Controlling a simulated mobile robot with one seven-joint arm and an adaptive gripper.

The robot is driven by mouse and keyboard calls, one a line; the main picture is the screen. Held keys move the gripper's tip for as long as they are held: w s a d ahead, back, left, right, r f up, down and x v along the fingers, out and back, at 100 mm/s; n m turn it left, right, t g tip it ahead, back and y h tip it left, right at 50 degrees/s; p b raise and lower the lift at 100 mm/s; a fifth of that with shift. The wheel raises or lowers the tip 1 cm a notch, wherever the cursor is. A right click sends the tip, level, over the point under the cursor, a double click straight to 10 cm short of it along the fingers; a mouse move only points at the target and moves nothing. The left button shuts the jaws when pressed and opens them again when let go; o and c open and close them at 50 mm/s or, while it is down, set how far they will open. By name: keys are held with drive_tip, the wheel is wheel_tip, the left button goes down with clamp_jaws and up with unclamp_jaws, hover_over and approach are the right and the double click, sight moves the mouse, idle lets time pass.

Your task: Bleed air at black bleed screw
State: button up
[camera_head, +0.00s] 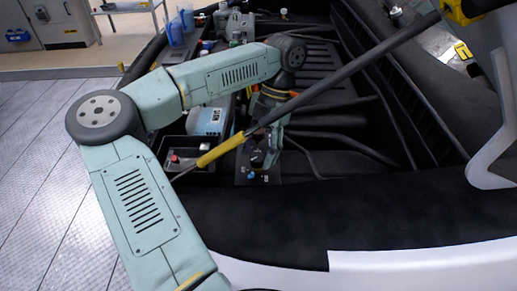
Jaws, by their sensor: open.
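My gripper (262,160) points down into the engine bay, over a dark panel (243,180) close to the bay's front edge. I see it from the side and partly behind the yellow-sleeved prop rod. Its jaws are open. A small dark round part shows at the fingers, but I cannot tell whether it is the black bleed screw or whether the fingers touch it. Small blue (251,176) and pale fittings sit on the panel just below the fingers.
A prop rod (340,75) with a yellow sleeve (220,150) crosses diagonally in front of my gripper. A battery-like box (187,158) with a red cap lies to the left. Blue bottles (175,32) stand at the back. The black front edge (300,215) is clear.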

drive_tip(key=shift+s+f, duration=0.1)
drive_tip(key=shift+f, duration=0.25)
drive_tip(key=shift+c, duration=0.5)
drive_tip(key=c, duration=1)
